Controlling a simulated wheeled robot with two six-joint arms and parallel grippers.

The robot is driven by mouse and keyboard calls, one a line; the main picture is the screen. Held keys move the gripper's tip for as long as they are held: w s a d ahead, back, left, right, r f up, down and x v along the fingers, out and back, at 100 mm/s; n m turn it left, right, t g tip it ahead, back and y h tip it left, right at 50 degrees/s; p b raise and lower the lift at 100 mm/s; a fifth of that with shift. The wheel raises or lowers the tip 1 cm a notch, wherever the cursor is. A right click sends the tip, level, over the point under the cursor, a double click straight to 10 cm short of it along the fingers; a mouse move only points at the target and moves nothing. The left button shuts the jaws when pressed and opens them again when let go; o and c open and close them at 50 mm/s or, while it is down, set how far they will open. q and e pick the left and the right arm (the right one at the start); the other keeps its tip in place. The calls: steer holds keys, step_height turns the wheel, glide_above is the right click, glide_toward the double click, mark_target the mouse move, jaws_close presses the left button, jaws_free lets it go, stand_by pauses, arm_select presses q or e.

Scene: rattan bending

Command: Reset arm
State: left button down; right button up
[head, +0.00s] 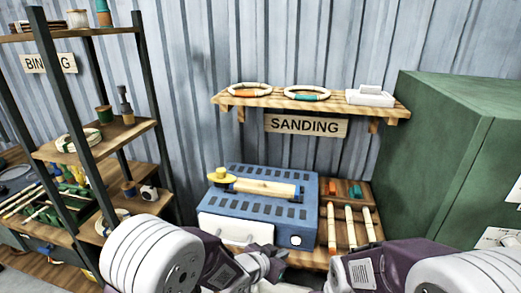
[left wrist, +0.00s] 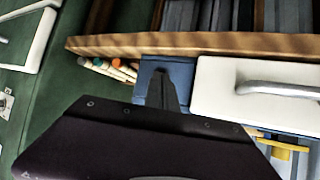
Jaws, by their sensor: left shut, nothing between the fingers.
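My left gripper (head: 266,268) is at the bottom centre in the head view, in front of the blue machine (head: 315,215) and its white drawer front (head: 232,229). It is shut and empty. In the left wrist view a dark finger (left wrist: 165,90) shows against the blue machine, beside the white drawer front (left wrist: 255,115) with its metal handle (left wrist: 280,90). My right arm comes in from the lower right in the head view; its fingers are out of frame.
The machine stands on a wooden bench (head: 309,258) with several pale rods (head: 350,226) to its right. A dark-framed rack (head: 143,126) stands left, a green cabinet (head: 430,150) right. A wall shelf (head: 262,100) holds two rings above the SANDING sign (head: 306,125).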

arm_select(q)
steer(key=shift+n+t+y, duration=0.5)
steer(key=shift+n+t, duration=0.3)
steer(key=shift+t, duration=0.1)
steer(key=w+a+r, duration=0.1)
steer(key=a, duration=0.1)
steer(key=w+a+r, duration=0.1)
steer(key=a+r, duration=0.1)
steer(key=w+a+r, duration=0.1)
steer(key=a, duration=0.1)
steer(key=shift+w+r, duration=0.3)
steer(key=shift+r, duration=0.05)
steer(key=s+a+n+y+p, duration=0.15)
steer(key=a+n+y, duration=0.35)
steer(key=a, duration=1.1)
steer(key=s+a+f+g, duration=0.1)
steer(key=s+f+g, duration=0.1)
steer(key=s, duration=0.4)
steer(key=s+a+f+n+g+y, duration=0.1)
steer(key=s+a+f+g, duration=0.1)
steer(key=s+g, duration=0.2)
steer(key=s+a+f+n+g, duration=0.1)
steer(key=s+a+f+g, duration=0.1)
steer(key=s, duration=0.7)
steer(key=shift+s+a+f+g, duration=0.2)
steer(key=shift+s+g, duration=0.15)
steer(key=shift+g, duration=0.05)
